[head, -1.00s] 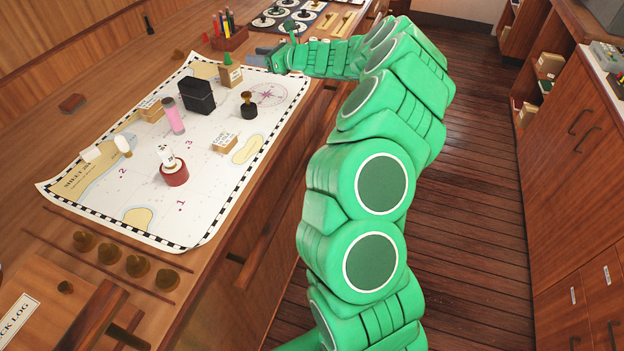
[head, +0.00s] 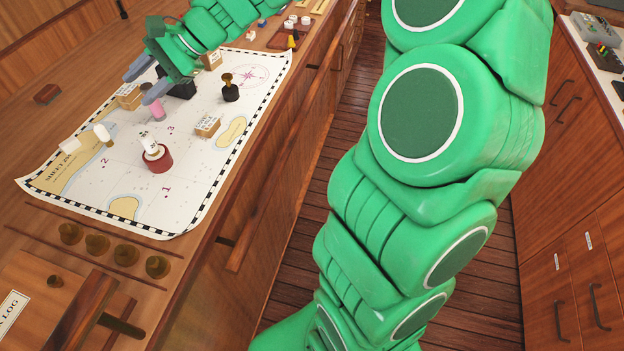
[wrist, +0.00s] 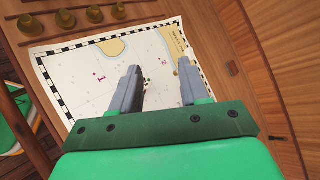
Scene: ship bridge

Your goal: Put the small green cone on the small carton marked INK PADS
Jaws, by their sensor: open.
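The small green cone cannot be made out now; earlier, a small green cone shape showed above the carton at the back of the chart. That carton (head: 212,61) is now partly behind my arm. Another small carton (head: 128,98) sits near my gripper, and a third (head: 207,124) sits at the chart's right. Their labels are too small to read surely, so I cannot tell which is INK PADS.
The chart (head: 125,178) lies on the wooden counter. A red round pot (head: 157,161), a black-based stamp (head: 230,93), a black box (head: 181,88) and a white-topped piece (head: 103,134) stand on it. Brass knobs (head: 97,244) line the front. A reddish block (head: 46,93) lies left.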

